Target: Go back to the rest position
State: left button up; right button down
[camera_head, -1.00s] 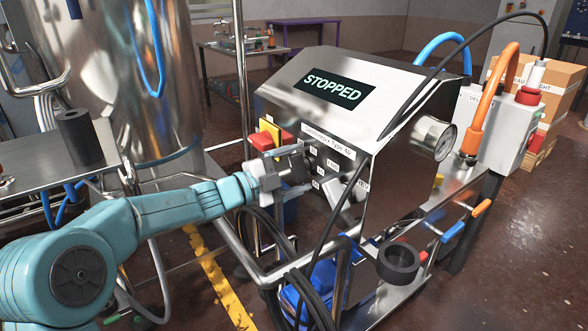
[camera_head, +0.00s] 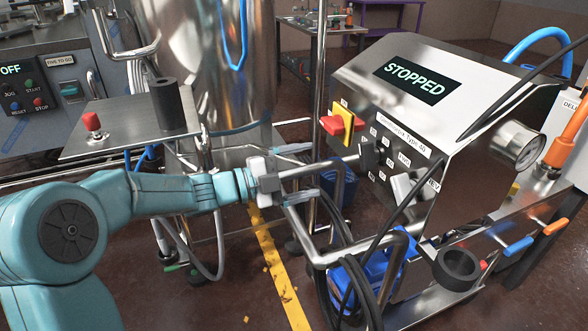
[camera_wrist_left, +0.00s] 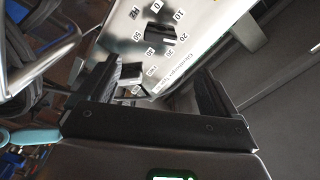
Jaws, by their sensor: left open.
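My left gripper (camera_head: 303,173) is open, its two pale fingers pointing right in the head view. It is left of the machine's front panel, with a visible gap to the black knob (camera_head: 367,156). In the left wrist view its dark fingers (camera_wrist_left: 152,88) are spread, and a numbered dial with a black knob (camera_wrist_left: 160,34) lies beyond them. A metal rail passes near the fingers in the head view; I cannot tell whether they touch. My right gripper is in neither current view.
The machine's display (camera_head: 417,78) reads STOPPED. A red switch on a yellow plate (camera_head: 344,122) sits on its panel. A steel tank (camera_head: 205,80) and a side tray (camera_head: 125,130) with a black cylinder (camera_head: 167,103) stand behind my arm. Hoses and rails crowd below the gripper.

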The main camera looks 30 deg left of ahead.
pick_arm(q)
jog(key=shift+v, duration=1.05)
